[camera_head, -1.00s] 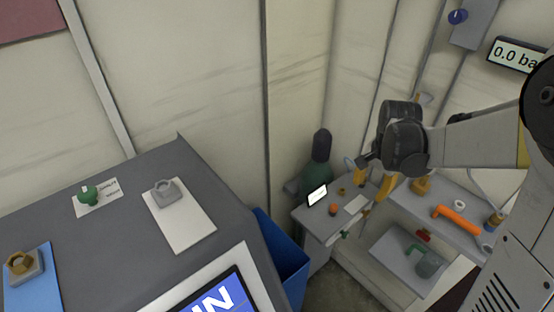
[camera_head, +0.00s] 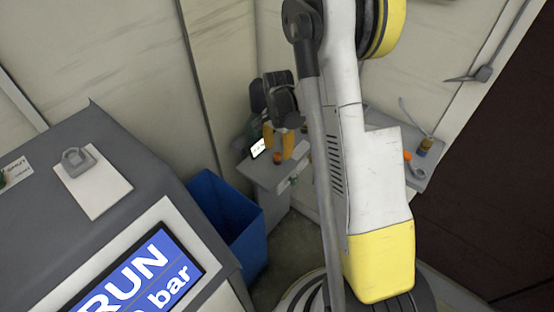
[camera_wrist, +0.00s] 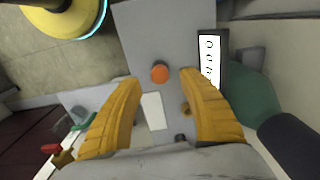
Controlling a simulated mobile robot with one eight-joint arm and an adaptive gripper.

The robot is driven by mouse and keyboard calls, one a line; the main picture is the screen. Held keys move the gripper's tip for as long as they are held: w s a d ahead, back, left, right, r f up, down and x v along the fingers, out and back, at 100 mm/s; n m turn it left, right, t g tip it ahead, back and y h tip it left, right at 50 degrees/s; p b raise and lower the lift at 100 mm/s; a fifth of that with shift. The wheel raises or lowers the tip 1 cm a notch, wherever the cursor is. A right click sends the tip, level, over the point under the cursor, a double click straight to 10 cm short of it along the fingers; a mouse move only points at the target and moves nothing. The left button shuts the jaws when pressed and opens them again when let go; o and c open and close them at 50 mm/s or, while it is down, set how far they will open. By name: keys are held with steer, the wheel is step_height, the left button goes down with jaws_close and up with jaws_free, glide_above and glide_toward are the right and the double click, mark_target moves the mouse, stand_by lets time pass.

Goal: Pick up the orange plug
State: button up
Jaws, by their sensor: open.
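The orange plug (camera_wrist: 160,73) is a small round orange piece on the grey stand top (camera_wrist: 150,35). In the wrist view it lies just beyond and between the tips of my two yellow fingers. My gripper (camera_wrist: 160,80) is open and nothing is between the fingers. In the head view my gripper (camera_head: 279,152) hangs over the small grey stand, and the orange plug (camera_head: 277,157) shows by the fingertips. I cannot tell the exact height of the fingertips above it.
A white-lit display (camera_wrist: 211,60) stands close right of the plug, with a dark green bottle (camera_wrist: 255,95) beyond. A blue bin (camera_head: 225,222) stands left of the stand.

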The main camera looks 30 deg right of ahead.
mark_target(278, 153)
step_height(278, 153, down, 4)
steer(key=shift+w+r+b, duration=0.1)
steer(key=shift+b, duration=0.65)
steer(key=shift+r, duration=0.15)
steer(key=c, duration=1.1)
steer(key=shift+o, duration=0.2)
step_height(278, 153, up, 10)
steer(key=p, duration=0.4)
steer(key=shift+p, duration=0.3)
jaws_close()
